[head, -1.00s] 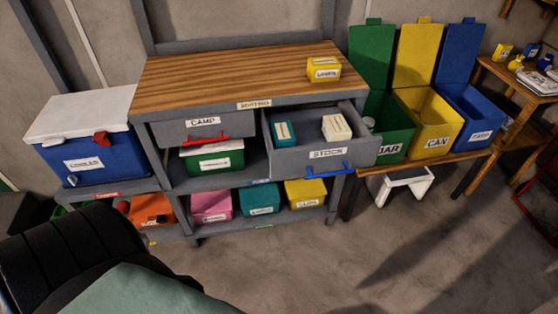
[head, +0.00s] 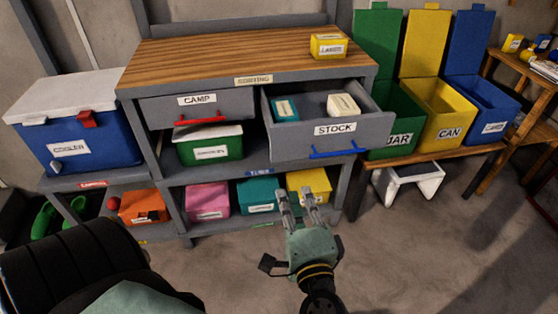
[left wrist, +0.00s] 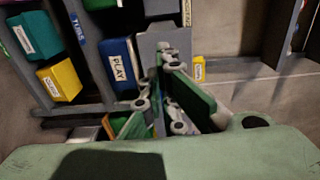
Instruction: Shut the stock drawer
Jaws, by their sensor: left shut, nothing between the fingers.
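The stock drawer (head: 330,140) is grey, with a STOCK label and a blue handle (head: 338,150) along its lower front. It stands pulled out from the sorting bench, at the right of the camp drawer (head: 198,103). A teal box (head: 285,109) and a cream box (head: 343,105) lie inside it. My left gripper (head: 297,196) is below and a little left of the handle, apart from the drawer, in front of the lower shelf. Its fingers are shut and empty. They also show in the left wrist view (left wrist: 168,95). My right gripper is not in view.
The wooden bench top (head: 235,58) carries a yellow box (head: 328,46). Lidded boxes fill the shelves below. The floor in front is clear.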

